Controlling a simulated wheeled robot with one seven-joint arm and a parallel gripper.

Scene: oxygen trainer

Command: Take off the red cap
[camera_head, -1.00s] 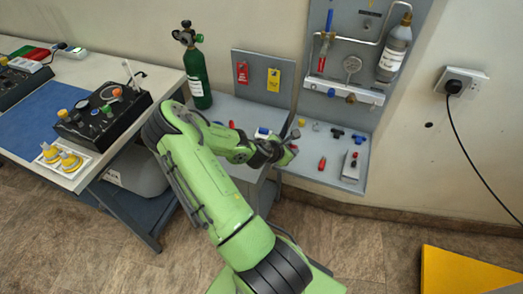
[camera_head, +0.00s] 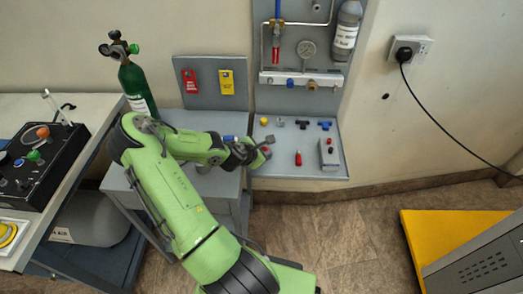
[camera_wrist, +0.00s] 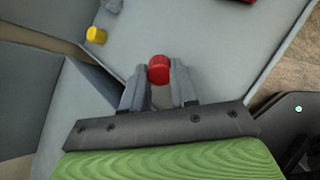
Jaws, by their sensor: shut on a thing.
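My gripper (camera_wrist: 160,82) is shut on the red cap (camera_wrist: 159,69), which sits between its two fingertips in the wrist view. Grey shelf surface shows around the cap, and I cannot tell whether the cap touches it. In the head view my gripper (camera_head: 265,148) is over the left part of the grey shelf (camera_head: 285,165) below the wall panel, and the cap is small and partly hidden by the fingers.
A green cylinder (camera_head: 137,85) stands behind my arm. A yellow-topped unit (camera_head: 440,240) is at lower right.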

